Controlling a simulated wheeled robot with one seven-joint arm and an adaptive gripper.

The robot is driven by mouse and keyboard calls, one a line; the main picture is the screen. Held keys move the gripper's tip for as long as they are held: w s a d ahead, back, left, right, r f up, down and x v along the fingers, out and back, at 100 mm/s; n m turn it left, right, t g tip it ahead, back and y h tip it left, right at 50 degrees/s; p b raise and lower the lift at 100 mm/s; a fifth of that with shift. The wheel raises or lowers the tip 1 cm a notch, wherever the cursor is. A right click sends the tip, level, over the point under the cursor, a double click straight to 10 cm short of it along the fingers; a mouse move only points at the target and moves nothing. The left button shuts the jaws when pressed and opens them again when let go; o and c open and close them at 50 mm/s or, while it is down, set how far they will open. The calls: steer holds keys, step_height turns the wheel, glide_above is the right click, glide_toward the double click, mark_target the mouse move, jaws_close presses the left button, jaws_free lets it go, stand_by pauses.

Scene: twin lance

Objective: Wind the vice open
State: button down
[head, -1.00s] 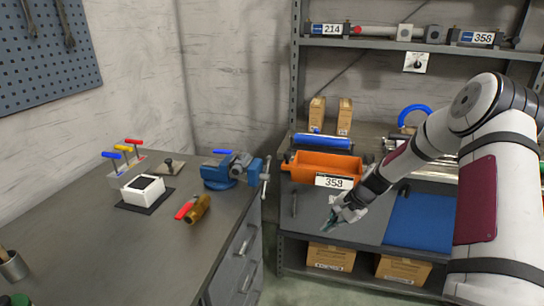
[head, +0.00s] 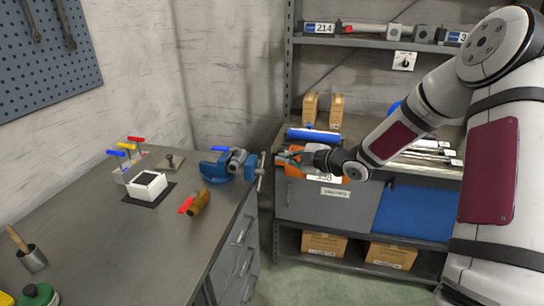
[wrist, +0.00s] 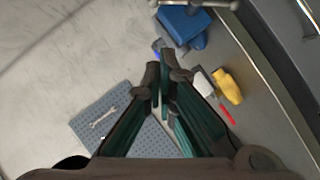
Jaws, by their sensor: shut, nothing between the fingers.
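A blue bench vice (head: 232,164) stands at the right end of the grey workbench, with its metal handle bar (head: 261,172) hanging roughly upright at its right side. In the wrist view the blue vice body (wrist: 186,24) shows at the top, with part of the bar (wrist: 205,3) along the upper edge. My gripper (head: 283,157) is just right of the handle, in front of the orange bin, pointing left. It looks apart from the handle. In the wrist view the gripper's fingertips (wrist: 162,72) are together with nothing between them. How far the vice jaws are apart is too small to tell.
The orange bin (head: 335,172) is on the shelf unit behind my gripper. A pegboard (head: 45,45) hangs at left.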

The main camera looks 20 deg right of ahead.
glide_above(260, 172)
steer(key=s+d, duration=0.1)
steer(key=s, duration=0.3)
step_height(260, 172, down, 3)
steer(key=w+f, duration=0.1)
steer(key=w, duration=0.1)
steer(key=w+f, duration=0.1)
steer(key=w, duration=0.1)
steer(key=shift+d+f+b, duration=0.3)
steer(key=shift+d+f, duration=0.05)
steer(key=shift+d, duration=0.05)
